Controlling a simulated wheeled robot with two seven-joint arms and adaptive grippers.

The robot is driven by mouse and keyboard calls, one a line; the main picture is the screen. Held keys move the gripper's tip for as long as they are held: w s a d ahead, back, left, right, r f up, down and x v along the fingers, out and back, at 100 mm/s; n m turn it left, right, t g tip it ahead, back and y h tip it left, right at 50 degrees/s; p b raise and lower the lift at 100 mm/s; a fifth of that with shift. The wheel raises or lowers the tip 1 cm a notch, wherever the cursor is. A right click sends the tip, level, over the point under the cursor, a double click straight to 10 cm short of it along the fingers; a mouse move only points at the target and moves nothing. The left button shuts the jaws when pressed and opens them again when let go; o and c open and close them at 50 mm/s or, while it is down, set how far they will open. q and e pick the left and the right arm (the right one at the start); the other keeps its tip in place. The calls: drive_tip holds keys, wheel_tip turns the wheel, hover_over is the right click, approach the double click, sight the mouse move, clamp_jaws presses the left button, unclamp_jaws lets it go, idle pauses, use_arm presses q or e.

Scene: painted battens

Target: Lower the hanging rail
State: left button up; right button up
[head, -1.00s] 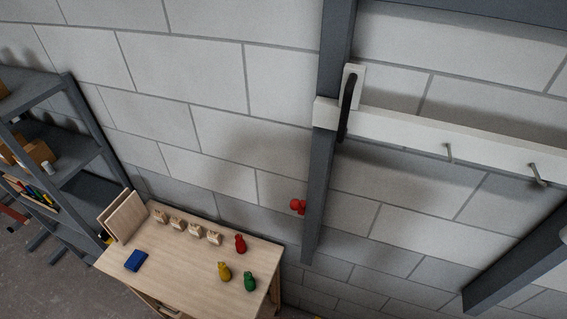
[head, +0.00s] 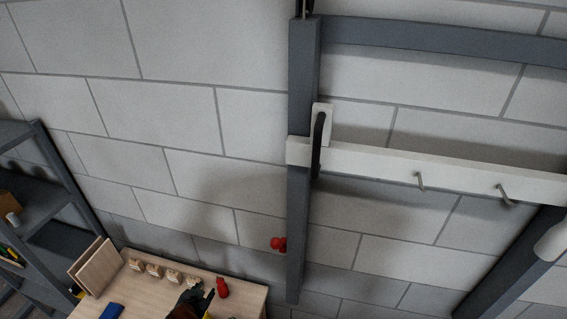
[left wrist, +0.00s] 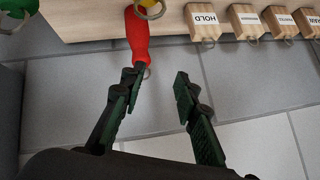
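The hanging rail (head: 385,162) is a white batten with metal hooks, running across two grey uprights in the head view. A black handle (head: 318,140) on a white plate sits at its left end. A red knob (head: 279,244) is at the side of the left upright (head: 299,220), below the rail. My left gripper (head: 203,297) is low in the head view, over the table and well below the rail. The left wrist view shows its fingers (left wrist: 156,85) apart with nothing between them; a red tapered piece (left wrist: 138,35) lies just beyond. My right gripper is not in view.
The wooden table (head: 245,293) holds several labelled wooden blocks (head: 172,276), a red piece (head: 222,288), leaning boards (head: 92,265) and a blue block (head: 110,312). Grey shelving (head: 45,195) stands at the left. The block wall left of the upright is bare.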

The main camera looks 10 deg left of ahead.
use_arm(q)
drive_tip(key=w+d+r+m+g, duration=0.2)
drive_tip(key=w+d+r+m, duration=0.15)
drive_tip(key=w+d, duration=0.45)
drive_tip(key=w+a+r+n+g+y, duration=0.15)
drive_tip(key=a+r+g+y, duration=0.4)
drive_tip(key=a+r, duration=0.95)
wheel_tip(320, 180, up, 62)
drive_tip(key=m+t+h, duration=0.2)
drive_tip(key=t+h, duration=0.1)
drive_tip(key=h, duration=0.8)
hover_over(314, 144)
drive_tip(key=s+a, duration=0.2)
drive_tip(key=s, duration=0.1)
drive_tip(key=shift+g+y, duration=0.25)
drive_tip(key=shift+g, duration=0.1)
drive_tip(key=x, duration=1.2)
drive_tip(key=shift+a+f, duration=0.1)
